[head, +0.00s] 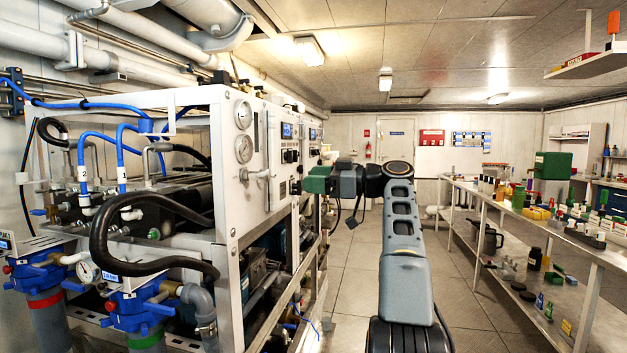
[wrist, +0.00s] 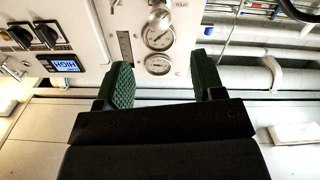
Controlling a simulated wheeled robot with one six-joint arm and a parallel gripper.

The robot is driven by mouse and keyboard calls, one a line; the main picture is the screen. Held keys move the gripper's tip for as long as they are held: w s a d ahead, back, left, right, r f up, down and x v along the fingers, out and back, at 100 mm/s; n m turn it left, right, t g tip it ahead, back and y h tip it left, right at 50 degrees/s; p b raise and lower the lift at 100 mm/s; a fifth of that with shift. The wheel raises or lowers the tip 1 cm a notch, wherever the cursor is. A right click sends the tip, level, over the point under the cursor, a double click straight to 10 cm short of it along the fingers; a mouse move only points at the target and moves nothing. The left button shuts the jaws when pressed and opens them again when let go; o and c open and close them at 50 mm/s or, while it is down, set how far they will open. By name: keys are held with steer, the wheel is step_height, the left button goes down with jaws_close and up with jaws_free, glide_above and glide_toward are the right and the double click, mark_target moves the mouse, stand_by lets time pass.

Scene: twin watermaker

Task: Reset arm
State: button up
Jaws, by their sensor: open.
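My arm rises from the bottom middle of the head view and bends left at its top. My gripper (head: 318,180) points left towards the white watermaker panel (head: 262,150). In the wrist view its two green-padded fingers (wrist: 162,82) stand wide apart with nothing between them. Ahead of them are two round gauges (wrist: 158,38) and a clear flow tube (wrist: 125,46). In the head view I cannot tell the exact gap between the fingertips and the panel.
The watermaker frame with blue hoses (head: 105,140) fills the left side. A metal bench (head: 520,213) with bottles and a green box (head: 553,166) runs along the right. The tiled aisle (head: 460,280) between bench and arm is clear. A fire extinguisher (head: 368,151) hangs at the back.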

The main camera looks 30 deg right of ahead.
steer(key=a+f+m+g+h+p, duration=0.2)
steer(key=a+m+h+p, duration=0.15)
steer(key=a+p, duration=0.35)
steer(key=a+f+m+g+h+p, duration=0.25)
steer(key=a+m+p, duration=0.25)
steer(key=a, duration=0.3)
steer(key=s+a+f+m+g+h+p, duration=0.1)
steer(key=s+f+p, duration=0.4)
steer(key=s, duration=0.5)
steer(key=s+a+f+m+g+h+p, duration=0.1)
steer(key=s+a+f+g+h+p, duration=0.3)
steer(key=s+f, duration=0.5)
steer(key=shift+s+a+h+p, duration=0.4)
steer(key=shift+a+h+p, duration=0.2)
steer(key=shift+a+p, duration=0.45)
steer(key=shift+m, duration=0.25)
